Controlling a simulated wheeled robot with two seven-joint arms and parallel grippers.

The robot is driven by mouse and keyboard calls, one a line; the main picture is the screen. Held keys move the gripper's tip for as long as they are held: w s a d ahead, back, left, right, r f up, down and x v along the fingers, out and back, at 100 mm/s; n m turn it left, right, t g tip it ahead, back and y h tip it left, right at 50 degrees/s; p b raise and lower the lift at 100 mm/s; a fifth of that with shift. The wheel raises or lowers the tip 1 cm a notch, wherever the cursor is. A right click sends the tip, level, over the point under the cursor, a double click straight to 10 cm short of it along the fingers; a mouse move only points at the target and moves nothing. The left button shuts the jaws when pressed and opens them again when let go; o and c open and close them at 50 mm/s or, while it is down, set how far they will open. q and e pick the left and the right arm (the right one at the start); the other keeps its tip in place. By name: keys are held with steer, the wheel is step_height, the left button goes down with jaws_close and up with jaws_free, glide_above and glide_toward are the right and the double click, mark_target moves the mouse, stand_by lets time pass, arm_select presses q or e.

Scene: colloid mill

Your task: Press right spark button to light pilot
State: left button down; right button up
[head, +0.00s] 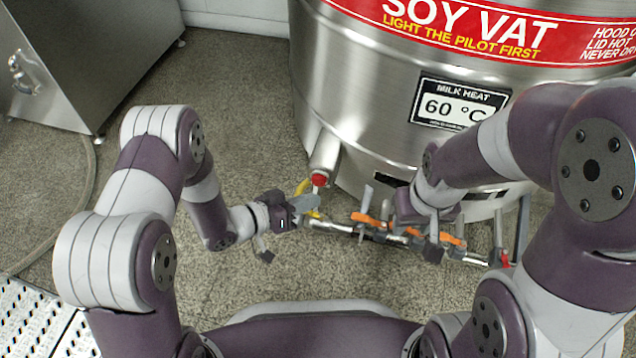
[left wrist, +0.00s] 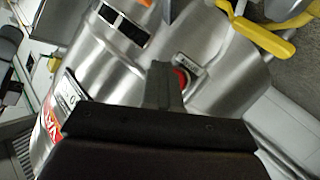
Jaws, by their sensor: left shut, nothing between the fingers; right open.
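In the head view a red button-like part (head: 319,180) sits at the end of a short metal stub low on the vat. Another small red part (head: 505,260) shows at the right end of the pipe below the vat. My left gripper (head: 308,203) is shut and empty, just below and left of the stub's red part. In the left wrist view a red round button (left wrist: 181,77) with a small label sits on a metal surface, partly hidden behind my shut fingers (left wrist: 162,80). I cannot tell whether they touch. My right gripper (head: 425,235) is open over the pipe.
A steel vat (head: 360,110) with a red sign and a 60 °C display (head: 452,103) fills the back. A pipe with several orange handles (head: 365,218) runs before it. A yellow handle (left wrist: 260,35) is near my left gripper. A steel cabinet (head: 90,50) stands left.

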arm_select(q)
steer(key=shift+w+d, duration=0.2)
steer(key=shift+w, duration=0.4)
stand_by(1.6)
steer(key=shift+w+d, duration=0.1)
steer(key=shift+w, duration=0.25)
steer(key=shift+w+d, duration=0.15)
steer(key=shift+w, duration=0.3)
stand_by(0.6)
steer(key=shift+s+p, duration=0.15)
steer(key=shift+p, duration=0.2)
steer(key=shift+s+a+p, duration=0.3)
steer(key=shift+s+p, duration=0.05)
steer(key=shift+s, duration=0.35)
